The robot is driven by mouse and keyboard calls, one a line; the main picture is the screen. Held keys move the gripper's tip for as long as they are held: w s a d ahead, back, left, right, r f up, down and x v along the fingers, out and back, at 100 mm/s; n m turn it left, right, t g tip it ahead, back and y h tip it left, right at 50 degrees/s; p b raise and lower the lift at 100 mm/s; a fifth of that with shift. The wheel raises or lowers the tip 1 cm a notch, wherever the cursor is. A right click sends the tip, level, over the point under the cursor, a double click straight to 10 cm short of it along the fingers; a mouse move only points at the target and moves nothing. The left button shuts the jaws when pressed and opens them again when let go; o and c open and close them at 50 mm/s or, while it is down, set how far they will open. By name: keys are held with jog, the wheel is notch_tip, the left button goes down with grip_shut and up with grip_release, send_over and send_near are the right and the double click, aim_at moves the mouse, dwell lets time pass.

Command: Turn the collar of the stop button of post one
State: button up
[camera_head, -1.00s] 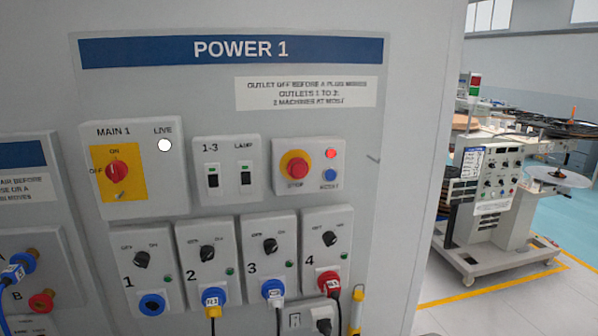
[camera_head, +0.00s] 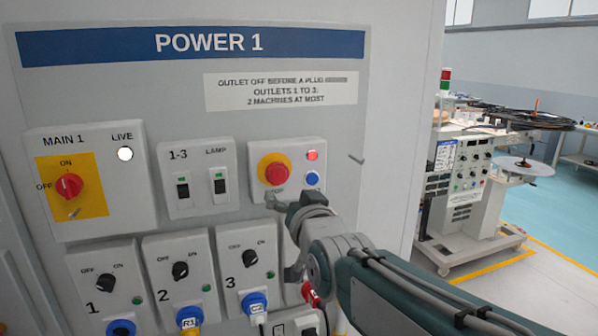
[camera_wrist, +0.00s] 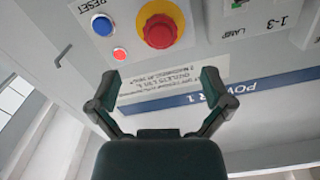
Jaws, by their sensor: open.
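The stop button (camera_head: 274,171) of the POWER 1 panel is a red mushroom head on a yellow round collar, on a grey box right of the switches. It shows upside down at the top of the wrist view (camera_wrist: 159,27), red head and yellow collar both clear. My gripper (camera_head: 281,240) is below the button in the head view, its jaws apart. In the wrist view my gripper (camera_wrist: 160,74) has two dark fingers spread wide with nothing between them. The button lies beyond the fingertips, outside the jaws. The STOP label is partly hidden by my gripper.
A red lamp (camera_head: 312,155) and blue RESET button (camera_head: 312,178) sit right beside the stop button. The 1-3 and LAMP switches (camera_head: 199,181) are to its left. Outlet 3 (camera_head: 247,266) is below. A small peg (camera_head: 356,159) sticks out at right.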

aim_at(279, 177)
jog(key=x, duration=1.1)
jog(key=shift+r, duration=0.2)
jog(key=shift+d, duration=0.1)
jog(key=c, duration=1.1)
